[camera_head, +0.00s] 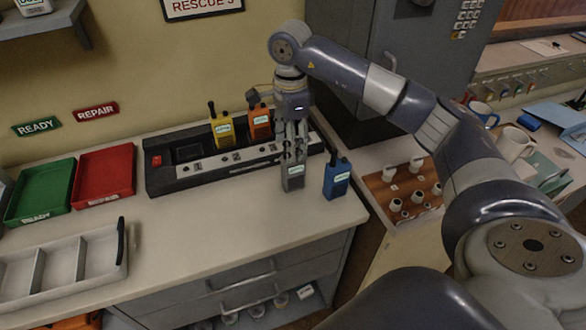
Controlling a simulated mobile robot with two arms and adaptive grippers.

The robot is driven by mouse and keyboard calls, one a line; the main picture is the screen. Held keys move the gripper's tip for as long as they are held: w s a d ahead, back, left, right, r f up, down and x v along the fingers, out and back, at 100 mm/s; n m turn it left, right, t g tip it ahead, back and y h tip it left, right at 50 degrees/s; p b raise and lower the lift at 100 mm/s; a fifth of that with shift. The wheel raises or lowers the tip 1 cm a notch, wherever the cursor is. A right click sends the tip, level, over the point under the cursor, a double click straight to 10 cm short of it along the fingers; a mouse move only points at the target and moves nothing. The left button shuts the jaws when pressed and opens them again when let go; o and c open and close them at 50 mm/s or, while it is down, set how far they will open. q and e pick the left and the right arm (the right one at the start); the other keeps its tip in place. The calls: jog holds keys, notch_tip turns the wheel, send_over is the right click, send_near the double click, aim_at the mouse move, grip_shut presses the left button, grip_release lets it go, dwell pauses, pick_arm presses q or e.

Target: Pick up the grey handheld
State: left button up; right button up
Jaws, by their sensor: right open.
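The grey handheld (293,178) stands upright at the front of the black charger rack (170,178), near the counter's right end. My right gripper (293,152) points down over it, with its open fingers around or just in front of its upper part. I cannot tell whether the fingers touch it. A blue handheld (337,178) stands on the counter just right of the grey one. A yellow handheld (221,128) and an orange handheld (259,124) stand in the rack behind. My left gripper is not in view.
A green tray (69,192) and a red tray (132,170) lie left of the rack. A grey divided tray (80,255) is at front left. A wooden board with white pegs (378,184) stands to the right. The counter's front middle is clear.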

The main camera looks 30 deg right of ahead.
aim_at(293, 165)
jog(key=f, duration=0.1)
jog(key=f+p, duration=0.2)
jog(key=f, duration=0.1)
jog(key=shift+s+d, duration=0.15)
jog(key=shift+s, duration=0.15)
jog(key=shift+w+f, duration=0.1)
jog(key=shift+f, duration=0.5)
jog(key=shift+r, duration=0.1)
grip_shut()
